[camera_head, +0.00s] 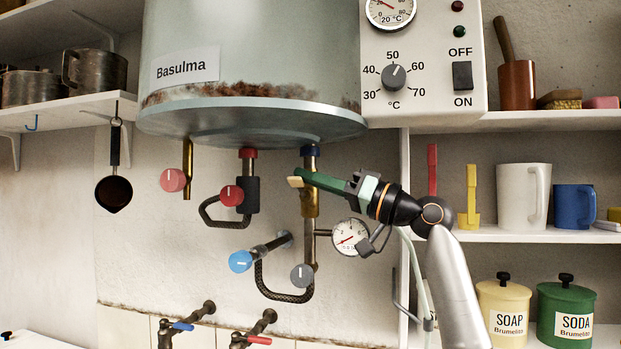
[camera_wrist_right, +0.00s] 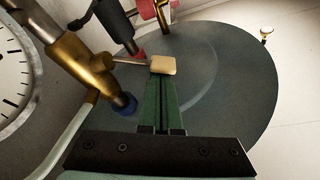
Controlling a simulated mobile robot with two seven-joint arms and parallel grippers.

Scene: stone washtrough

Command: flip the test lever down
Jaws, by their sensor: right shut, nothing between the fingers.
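The test lever appears to be the small lever with a flat cream tip (camera_head: 294,182) at the brass safety valve (camera_head: 310,203) under the boiler. In the right wrist view its cream tip (camera_wrist_right: 163,66) stands on a thin rod from the brass body (camera_wrist_right: 77,62). My right gripper (camera_head: 303,175) is shut and empty, with green fingers (camera_wrist_right: 163,82) reaching across the valve from the right. The fingertips are right at the cream tip; I cannot tell whether they touch it. The fingers hide part of the valve. My left gripper is not in view.
The boiler (camera_head: 250,65) hangs just above my gripper. A pressure gauge (camera_head: 349,237) sits close below it. A red knob (camera_head: 231,195), a blue knob (camera_head: 240,261) and a grey knob (camera_head: 302,275) are on nearby pipes. Shelves with a mug (camera_head: 522,197) stand right.

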